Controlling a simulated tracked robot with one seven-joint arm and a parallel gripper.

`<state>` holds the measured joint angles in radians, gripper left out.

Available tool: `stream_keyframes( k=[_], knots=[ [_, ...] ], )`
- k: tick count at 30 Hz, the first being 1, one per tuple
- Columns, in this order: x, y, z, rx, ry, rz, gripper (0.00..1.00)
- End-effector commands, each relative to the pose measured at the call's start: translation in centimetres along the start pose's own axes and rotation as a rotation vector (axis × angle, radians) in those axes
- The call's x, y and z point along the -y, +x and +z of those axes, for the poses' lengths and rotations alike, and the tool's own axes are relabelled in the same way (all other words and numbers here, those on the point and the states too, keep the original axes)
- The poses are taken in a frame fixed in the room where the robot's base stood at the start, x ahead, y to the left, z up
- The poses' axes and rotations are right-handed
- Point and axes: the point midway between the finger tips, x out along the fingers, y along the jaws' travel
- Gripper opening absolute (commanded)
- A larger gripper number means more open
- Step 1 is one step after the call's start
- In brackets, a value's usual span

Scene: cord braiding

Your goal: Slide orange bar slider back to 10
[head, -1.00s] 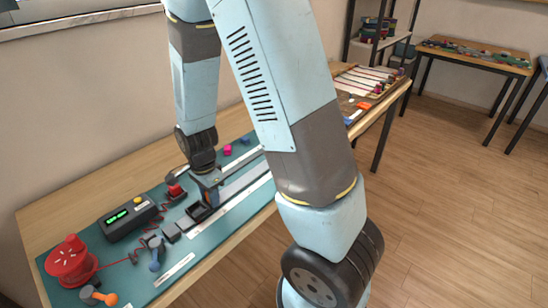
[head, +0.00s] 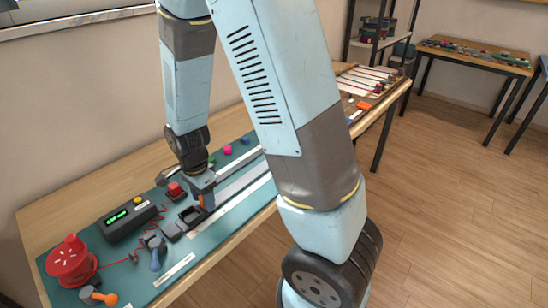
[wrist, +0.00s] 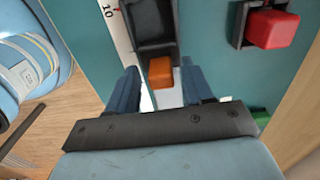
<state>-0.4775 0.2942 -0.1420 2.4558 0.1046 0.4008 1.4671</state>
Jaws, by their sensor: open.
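The orange slider (wrist: 160,72) shows as a small block in the wrist view, at the near end of a dark cup-like piece (wrist: 150,25). A white scale strip with the printed number 10 (wrist: 108,12) runs beside it on the left. My gripper (wrist: 160,88) is open, with one blue finger to each side of the orange block. A gap shows on both sides, so I see no grip on it. In the head view my gripper (head: 206,198) is low over the teal board (head: 130,262), and the arm partly hides the slider.
A red button (wrist: 272,28) stands to the right in the wrist view. On the board are a black box with a green display (head: 128,217), a red spool (head: 71,262), a blue-grey lever (head: 155,253) and an orange-tipped lever (head: 98,296). Pink and blue pieces sit farther back.

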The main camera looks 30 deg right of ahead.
Motion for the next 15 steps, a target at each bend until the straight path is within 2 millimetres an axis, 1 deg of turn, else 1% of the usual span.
stream_keyframes(
  k=[3,15],
  knots=[
    [0.1,-1.1,0.0,0.0,-0.001,-0.003,0.51],
    [0.2,-4.4,0.0,0.001,-0.001,-0.006,0.51]
  ],
)
